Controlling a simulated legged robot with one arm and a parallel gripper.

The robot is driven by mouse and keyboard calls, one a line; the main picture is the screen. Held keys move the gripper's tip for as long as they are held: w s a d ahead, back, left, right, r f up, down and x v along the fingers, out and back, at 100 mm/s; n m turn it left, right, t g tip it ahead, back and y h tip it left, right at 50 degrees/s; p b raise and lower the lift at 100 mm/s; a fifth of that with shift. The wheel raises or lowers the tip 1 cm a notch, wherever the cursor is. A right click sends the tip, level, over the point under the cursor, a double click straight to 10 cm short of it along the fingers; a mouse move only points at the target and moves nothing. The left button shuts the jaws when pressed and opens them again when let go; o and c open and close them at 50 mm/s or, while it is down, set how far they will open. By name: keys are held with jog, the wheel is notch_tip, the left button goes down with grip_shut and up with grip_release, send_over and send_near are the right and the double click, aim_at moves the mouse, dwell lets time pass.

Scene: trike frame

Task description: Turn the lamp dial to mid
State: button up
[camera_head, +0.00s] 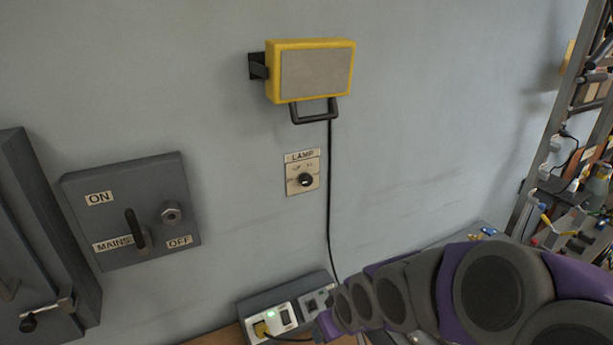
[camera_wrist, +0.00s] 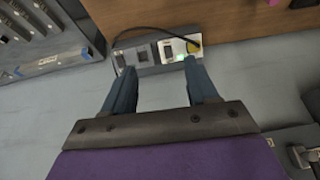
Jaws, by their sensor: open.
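The lamp dial (camera_head: 305,180) is a small dark round knob on a pale plate labelled LAMP (camera_head: 302,157), fixed to the grey wall. The marks around the knob are too small to read. The yellow lamp (camera_head: 311,71) hangs on the wall above it, with a grey, unlit-looking front. My arm reaches in from the lower right in the head view, below and right of the dial. My gripper (camera_wrist: 160,85) shows in the wrist view with its two fingers apart and nothing between them. The dial is not visible in the wrist view.
A grey mains switch box (camera_head: 131,211) with a lever is on the wall at left, beside a dark cabinet (camera_head: 40,240). A socket box (camera_head: 285,312) with a yellow plug is below the dial. A black cable (camera_head: 330,200) runs down right of the dial. Cluttered shelves (camera_head: 585,170) stand at far right.

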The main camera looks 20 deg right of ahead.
jog(key=shift+o, duration=0.5)
jog(key=w+r+t+y+p, duration=0.1)
jog(key=w+t, duration=0.2)
jog(key=w, duration=0.4)
jog(key=shift+w+d+r, duration=0.3)
jog(key=shift+w+d, duration=0.1)
jog(key=m+t+y+p, duration=0.1)
jog(key=m+t+p, duration=0.15)
jog(key=t, duration=0.75)
send_near(308, 181)
jog(key=w, duration=0.2)
jog(key=w+a+p, duration=0.1)
jog(key=w, duration=0.2)
jog(key=w+p, duration=0.1)
jog(key=w, duration=0.2)
jog(key=shift+w+a+f, duration=0.1)
jog(key=shift+a+f, duration=0.1)
jog(key=shift+f, duration=0.05)
jog(key=shift+w+a+r, duration=0.1)
jog(key=shift+w+r, duration=0.05)
jog(key=shift+w, duration=0.45)
jog(key=c, duration=1.1)
jog(key=shift+o, duration=0.2)
